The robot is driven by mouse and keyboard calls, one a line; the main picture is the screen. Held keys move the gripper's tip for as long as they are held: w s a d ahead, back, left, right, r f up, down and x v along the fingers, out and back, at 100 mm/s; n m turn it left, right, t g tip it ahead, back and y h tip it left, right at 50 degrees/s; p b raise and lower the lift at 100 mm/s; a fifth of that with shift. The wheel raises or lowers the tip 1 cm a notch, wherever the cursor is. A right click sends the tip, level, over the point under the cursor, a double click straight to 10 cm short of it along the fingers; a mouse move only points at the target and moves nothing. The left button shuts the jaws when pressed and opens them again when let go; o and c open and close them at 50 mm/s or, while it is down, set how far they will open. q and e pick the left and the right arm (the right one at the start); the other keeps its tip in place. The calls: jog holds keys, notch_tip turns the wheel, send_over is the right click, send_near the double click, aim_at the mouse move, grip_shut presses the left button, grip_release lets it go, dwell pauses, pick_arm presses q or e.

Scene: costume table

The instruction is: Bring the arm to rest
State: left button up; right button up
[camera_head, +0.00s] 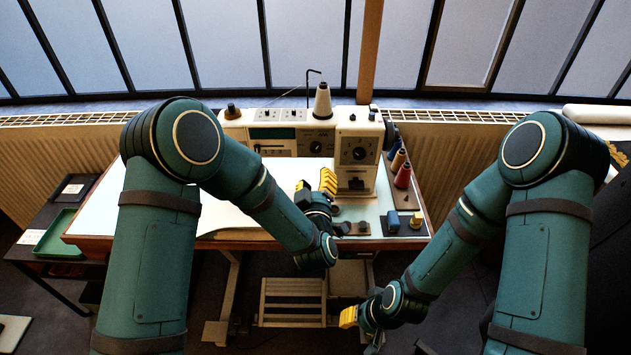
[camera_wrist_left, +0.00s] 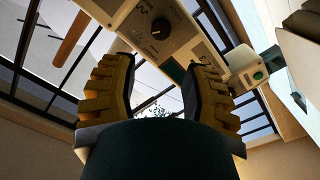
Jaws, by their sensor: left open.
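My left gripper (camera_head: 316,184) is over the table (camera_head: 80,240), in front of the sewing machine. Its yellow fingers are apart, and they also show spread in the left wrist view (camera_wrist_left: 158,80), with nothing held between them. The white sewing machine (camera_head: 355,147) stands behind it, and part of it shows above the fingers in the wrist view (camera_wrist_left: 165,30). My right gripper (camera_head: 349,317) is low, in front of the table's edge; only a yellow finger part shows, so its opening is hidden.
A white sheet (camera_head: 228,212) covers the table's left part. Thread spools, including a red one (camera_head: 403,177), stand right of the machine. A blue block (camera_head: 393,221) and a small golden piece (camera_head: 417,220) sit at the front right. A green tray (camera_head: 62,234) lies on a side shelf.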

dwell(0.4)
pick_arm(q)
jog(key=s+a+f+m+g+h, duration=0.1)
jog(key=s+a+f+m+g, duration=0.2)
jog(key=f, duration=0.4)
jog(key=s+a+f+m+g+h, duration=0.1)
jog(key=s+a+f+g+h, duration=0.1)
jog(key=s+f+g, duration=0.4)
jog(key=s+a+f+m+g, duration=0.1)
jog(key=s+a+f+g, duration=0.1)
jog(key=s, duration=0.6)
jog(key=s+a+f+m+g, duration=0.1)
jog(key=s+a+f+g, duration=0.2)
jog(key=s+f+g, duration=0.2)
jog(key=s+f, duration=0.1)
jog(key=s, duration=0.2)
jog(key=shift+s+h, duration=0.25)
jog(key=shift+h, duration=0.15)
